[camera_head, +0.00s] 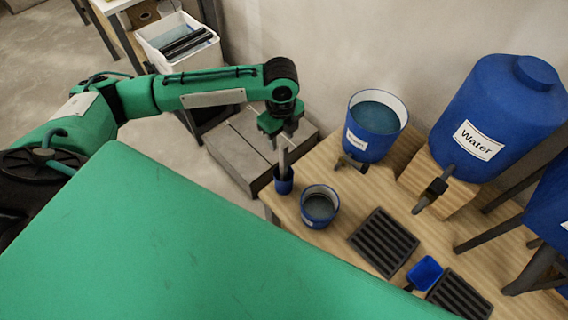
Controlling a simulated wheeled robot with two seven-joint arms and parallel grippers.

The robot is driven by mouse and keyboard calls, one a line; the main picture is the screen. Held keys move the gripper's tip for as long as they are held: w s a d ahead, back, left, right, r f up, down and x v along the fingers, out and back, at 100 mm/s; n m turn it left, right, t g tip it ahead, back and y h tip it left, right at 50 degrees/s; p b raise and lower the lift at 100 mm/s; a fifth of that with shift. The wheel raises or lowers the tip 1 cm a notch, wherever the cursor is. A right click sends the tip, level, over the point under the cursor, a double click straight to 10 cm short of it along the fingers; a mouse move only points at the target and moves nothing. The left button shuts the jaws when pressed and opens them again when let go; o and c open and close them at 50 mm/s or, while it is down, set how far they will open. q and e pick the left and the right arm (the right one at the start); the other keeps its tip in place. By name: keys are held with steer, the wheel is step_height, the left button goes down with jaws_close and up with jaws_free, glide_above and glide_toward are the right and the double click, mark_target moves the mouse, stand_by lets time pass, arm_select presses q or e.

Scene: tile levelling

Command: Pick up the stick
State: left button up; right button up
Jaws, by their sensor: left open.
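The stick (283,163) is light grey-brown and stands nearly upright in a small blue cup (284,187) at the left end of the wooden table (322,243). Its lower part is hidden in the cup. My left gripper (281,136) points down right above the stick's top end and is open. The stick's tip is close to the fingers; I cannot tell whether it is between them. My right gripper is not in view.
A blue bucket (372,148) with a tap and a small blue pot (319,222) stand near the cup. A blue water barrel (497,170), black ribbed trays (383,242) and a blue scoop (425,273) are further right. Grey blocks (238,160) lie behind the cup.

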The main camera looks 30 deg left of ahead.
mark_target(283, 144)
arm_select(q)
steer(key=f, duration=0.3)
steer(key=f+p, duration=0.1)
steer(key=f, duration=0.1)
steer(key=shift+s+d+f, duration=0.1)
steer(key=shift+d+f, duration=0.2)
steer(key=shift+c, duration=0.4)
jaws_close()
